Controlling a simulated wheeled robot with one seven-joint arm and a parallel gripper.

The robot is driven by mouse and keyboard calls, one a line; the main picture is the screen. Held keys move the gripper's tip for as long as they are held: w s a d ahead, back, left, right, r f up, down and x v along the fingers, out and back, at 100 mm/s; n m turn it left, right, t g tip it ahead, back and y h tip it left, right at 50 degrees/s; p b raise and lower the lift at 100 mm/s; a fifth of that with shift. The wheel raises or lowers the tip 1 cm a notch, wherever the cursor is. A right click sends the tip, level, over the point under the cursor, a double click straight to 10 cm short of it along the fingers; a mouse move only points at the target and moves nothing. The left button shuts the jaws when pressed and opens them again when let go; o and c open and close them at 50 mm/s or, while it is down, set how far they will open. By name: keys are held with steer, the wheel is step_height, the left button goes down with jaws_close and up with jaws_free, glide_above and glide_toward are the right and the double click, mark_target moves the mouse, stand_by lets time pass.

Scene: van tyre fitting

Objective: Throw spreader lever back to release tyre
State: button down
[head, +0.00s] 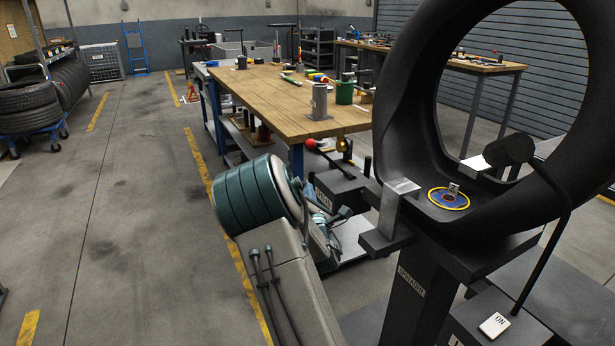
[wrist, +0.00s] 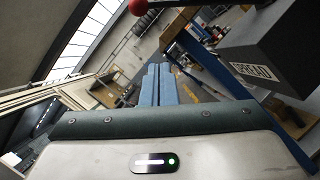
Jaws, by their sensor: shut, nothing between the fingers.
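The black tyre (head: 405,110) stands upright on the spreader stand (head: 405,290), with metal hooks (head: 398,195) at its lower rim. A round blue patch with a yellow ring (head: 449,199) lies on the tyre's inner surface. The spreader lever's red ball (head: 310,143) is on a dark rod slanting up and left from the box marked SPREAD (head: 345,186). In the wrist view the red ball (wrist: 138,7) is at the top edge, and the box (wrist: 275,60) is at right. My gripper (wrist: 159,70) is shut and empty, its blue fingers together, apart from the ball. It is low beside the box in the head view.
A wooden workbench (head: 270,95) with tools and cans stands behind the spreader. A lamp (head: 510,150) on a bent rod reaches into the tyre, above a box with an ON plate (head: 494,325). A tyre rack (head: 40,105) is far left. The left floor is clear.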

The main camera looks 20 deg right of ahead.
steer(key=n, duration=0.1)
steer(key=f+n+t+y, duration=0.1)
steer(key=n, duration=0.1)
steer(key=shift+a+f+t+y+b, duration=0.15)
steer(key=shift+a+t+y+b, duration=0.15)
steer(key=shift+a+b, duration=0.05)
steer(key=w+d+r+b, duration=0.1)
steer(key=w+d+r, duration=0.3)
steer(key=w+r, duration=0.3)
steer(key=shift+w, duration=0.7)
steer(key=shift+r, duration=0.1)
